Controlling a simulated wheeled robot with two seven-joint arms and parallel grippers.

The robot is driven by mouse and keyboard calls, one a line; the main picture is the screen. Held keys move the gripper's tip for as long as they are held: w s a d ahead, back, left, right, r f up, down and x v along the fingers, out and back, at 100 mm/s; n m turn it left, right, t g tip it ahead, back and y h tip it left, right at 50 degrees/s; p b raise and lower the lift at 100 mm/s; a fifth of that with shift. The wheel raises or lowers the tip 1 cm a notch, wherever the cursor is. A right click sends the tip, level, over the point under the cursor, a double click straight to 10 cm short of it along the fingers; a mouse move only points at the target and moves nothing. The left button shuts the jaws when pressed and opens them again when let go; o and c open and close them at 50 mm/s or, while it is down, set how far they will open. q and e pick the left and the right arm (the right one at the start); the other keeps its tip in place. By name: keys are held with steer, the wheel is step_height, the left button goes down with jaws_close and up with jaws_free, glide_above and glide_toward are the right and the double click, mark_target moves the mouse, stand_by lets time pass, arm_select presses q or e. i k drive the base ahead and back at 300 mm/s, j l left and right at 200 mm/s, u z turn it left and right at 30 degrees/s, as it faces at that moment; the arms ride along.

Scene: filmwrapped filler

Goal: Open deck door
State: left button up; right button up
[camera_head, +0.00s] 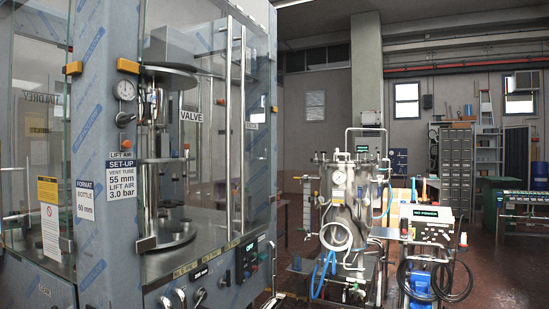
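The filler machine (101,150) stands close on the left, its blue-grey frame covered in printed film. Its front has clear glass door panels (208,100), with two long vertical metal bar handles (228,130) side by side. The glass looks shut, but I cannot tell for sure which panel is the deck door. Behind the glass are a round upper plate and a round lower plate (170,238). Neither of my grippers is in view.
A control strip with knobs and buttons (247,262) runs below the glass. Reddish floor (495,270) is open at the right.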

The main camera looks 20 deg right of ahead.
mark_target(248, 125)
steer(key=i+l+z, duration=0.5)
steer(key=i, duration=0.3)
steer(key=i+l+z, duration=0.25)
steer(key=i, duration=0.15)
